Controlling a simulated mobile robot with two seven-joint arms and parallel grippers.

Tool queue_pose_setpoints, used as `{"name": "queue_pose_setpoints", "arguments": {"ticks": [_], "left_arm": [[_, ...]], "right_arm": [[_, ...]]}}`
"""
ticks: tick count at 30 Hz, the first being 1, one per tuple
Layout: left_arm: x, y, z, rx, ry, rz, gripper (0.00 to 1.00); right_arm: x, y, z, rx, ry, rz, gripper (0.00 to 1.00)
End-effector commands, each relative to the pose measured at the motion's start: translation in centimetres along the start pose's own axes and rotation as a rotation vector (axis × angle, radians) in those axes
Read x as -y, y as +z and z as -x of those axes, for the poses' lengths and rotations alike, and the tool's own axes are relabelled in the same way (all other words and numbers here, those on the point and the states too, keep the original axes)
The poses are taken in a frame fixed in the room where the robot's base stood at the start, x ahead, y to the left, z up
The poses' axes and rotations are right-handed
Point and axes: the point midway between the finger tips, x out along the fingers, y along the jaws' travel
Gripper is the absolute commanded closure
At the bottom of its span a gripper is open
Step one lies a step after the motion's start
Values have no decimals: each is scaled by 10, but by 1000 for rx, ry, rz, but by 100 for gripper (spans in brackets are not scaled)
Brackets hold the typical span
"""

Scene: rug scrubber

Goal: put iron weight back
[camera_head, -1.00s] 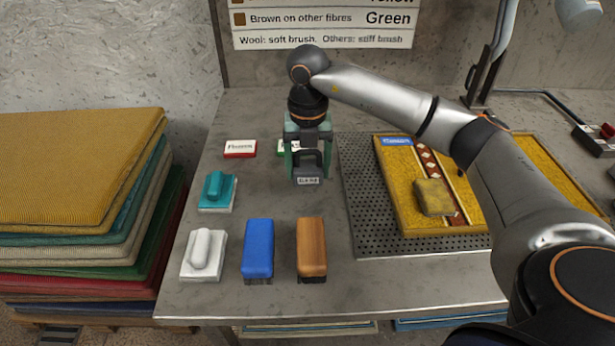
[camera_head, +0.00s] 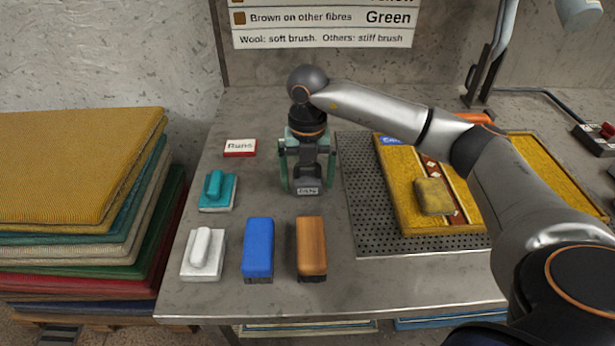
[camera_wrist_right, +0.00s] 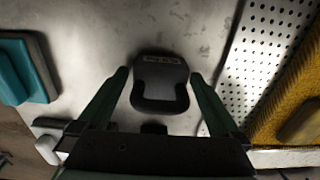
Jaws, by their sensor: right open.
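The iron weight (camera_head: 308,190) is a dark block with a loop handle and a pale label. It stands on the grey table, left of the perforated plate. My right gripper (camera_head: 307,183) is open over it, with one green finger on each side. In the right wrist view the weight (camera_wrist_right: 160,88) sits between the spread fingers, with gaps on both sides. My left gripper is not in view.
A teal-handled tool (camera_head: 217,190), a white one (camera_head: 204,253), a blue brush (camera_head: 258,248) and a brown brush (camera_head: 311,247) lie nearby. A red-edged card (camera_head: 240,147) lies behind. The perforated plate (camera_head: 365,225) bears a yellow rug (camera_head: 405,190) with a sponge (camera_head: 434,197). Stacked rugs (camera_head: 75,170) stand left.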

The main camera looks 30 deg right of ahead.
Motion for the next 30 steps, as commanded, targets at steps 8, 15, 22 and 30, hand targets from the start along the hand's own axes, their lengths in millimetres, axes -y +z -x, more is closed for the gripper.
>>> {"name": "queue_pose_setpoints", "arguments": {"ticks": [8,15,22,30], "left_arm": [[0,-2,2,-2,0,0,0],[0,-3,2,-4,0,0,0],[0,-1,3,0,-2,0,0],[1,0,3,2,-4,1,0]], "right_arm": [[-1,1,12,3,3,0,0],[-1,1,62,4,5,1,0],[-1,0,105,3,2,1,0],[0,0,123,0,1,0,0]]}}
